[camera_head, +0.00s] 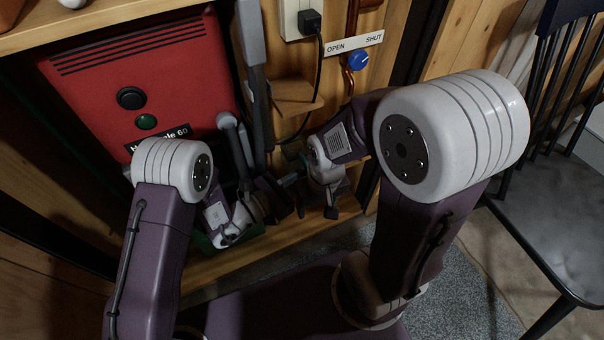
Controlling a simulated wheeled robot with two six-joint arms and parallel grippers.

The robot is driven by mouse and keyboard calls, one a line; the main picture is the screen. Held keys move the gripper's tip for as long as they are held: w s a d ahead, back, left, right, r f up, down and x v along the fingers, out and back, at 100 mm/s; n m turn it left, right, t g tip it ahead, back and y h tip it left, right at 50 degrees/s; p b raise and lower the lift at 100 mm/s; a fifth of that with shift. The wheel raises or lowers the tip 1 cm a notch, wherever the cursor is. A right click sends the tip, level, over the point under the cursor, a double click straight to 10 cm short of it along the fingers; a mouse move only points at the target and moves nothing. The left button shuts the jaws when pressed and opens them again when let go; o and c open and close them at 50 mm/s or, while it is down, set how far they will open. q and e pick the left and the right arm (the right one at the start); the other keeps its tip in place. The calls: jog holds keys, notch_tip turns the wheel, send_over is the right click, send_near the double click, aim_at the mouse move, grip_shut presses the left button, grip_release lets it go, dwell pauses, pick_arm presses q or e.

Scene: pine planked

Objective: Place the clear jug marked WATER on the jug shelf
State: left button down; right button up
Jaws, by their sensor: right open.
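I cannot make out the clear jug marked WATER; no lettering of that kind shows. A small wooden corner shelf (296,97) is fixed to the wall below the socket; I cannot tell whether it is the jug shelf. Its top looks empty. My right gripper (310,198) points down over the wooden counter, below that shelf, with its fingers apart. My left gripper (262,207) is low beside the green tray, partly hidden by its own wrist, and its fingers are unclear.
A red heater-like box (140,75) stands at the left. A green tray (240,238) sits on the wooden counter (215,268). A blue knob (358,61) sits under an OPEN/SHUT label (354,43). A black plug (309,21) has a hanging cord. A dark chair (560,200) stands right.

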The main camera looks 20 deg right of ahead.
pick_arm(q)
jog(key=shift+f, duration=0.15)
jog(key=c, duration=1.4)
grip_release()
jog(key=shift+c, duration=0.2)
jog(key=shift+r, duration=0.3)
jog(key=p+v, duration=0.4)
jog(key=v, duration=0.8)
jog(key=shift+f, duration=0.1)
